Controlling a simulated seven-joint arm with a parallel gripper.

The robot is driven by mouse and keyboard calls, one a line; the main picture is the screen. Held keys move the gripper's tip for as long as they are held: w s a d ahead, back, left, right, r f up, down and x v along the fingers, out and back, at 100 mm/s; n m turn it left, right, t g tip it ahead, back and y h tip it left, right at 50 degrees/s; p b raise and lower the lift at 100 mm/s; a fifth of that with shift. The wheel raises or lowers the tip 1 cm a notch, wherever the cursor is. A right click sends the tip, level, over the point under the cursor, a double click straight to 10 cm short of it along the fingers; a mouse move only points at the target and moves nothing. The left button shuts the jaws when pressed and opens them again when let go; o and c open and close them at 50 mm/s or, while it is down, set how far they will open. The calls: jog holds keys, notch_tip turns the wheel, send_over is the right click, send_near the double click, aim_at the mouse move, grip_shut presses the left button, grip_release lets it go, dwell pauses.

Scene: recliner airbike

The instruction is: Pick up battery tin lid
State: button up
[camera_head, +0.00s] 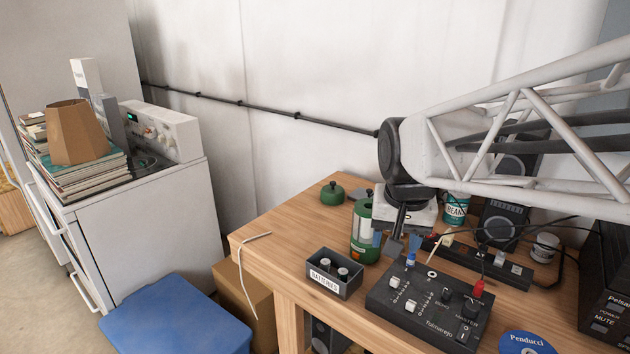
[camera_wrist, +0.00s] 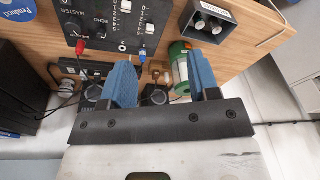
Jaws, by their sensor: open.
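A round green lid with a small knob (camera_head: 332,193) lies near the back left edge of the wooden table in the head view. I cannot make it out in the wrist view. A green tin with a pale window (camera_head: 365,235) stands in front and right of it. A small dark box labelled as batteries (camera_head: 335,272) holds two upright cells. My gripper (camera_head: 396,248) is open and points down just right of the green tin, away from the lid. In the wrist view its blue fingers (camera_wrist: 162,78) are spread, with the green tin (camera_wrist: 180,68) beyond them.
A black mixer (camera_head: 430,304) with a red plug lies in front of my gripper. A beans can (camera_head: 456,208), speakers and cables crowd the table's right and back. The table's left corner is mostly clear, crossed by a white cord (camera_head: 243,270).

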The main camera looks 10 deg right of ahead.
jog(key=w+d+r+m, duration=0.2)
jog(key=w+m, duration=0.2)
jog(key=w, duration=1.1)
jog(key=m+g, duration=0.2)
jog(key=m, duration=0.8)
send_over(370, 190)
notch_tip(370, 190, down, 17)
jog(key=shift+s+r, duration=0.1)
jog(key=shift+s, duration=0.05)
jog(key=shift+w+f+m, duration=0.2)
jog(key=shift+f+m, duration=0.1)
jog(key=shift+f, duration=1.3)
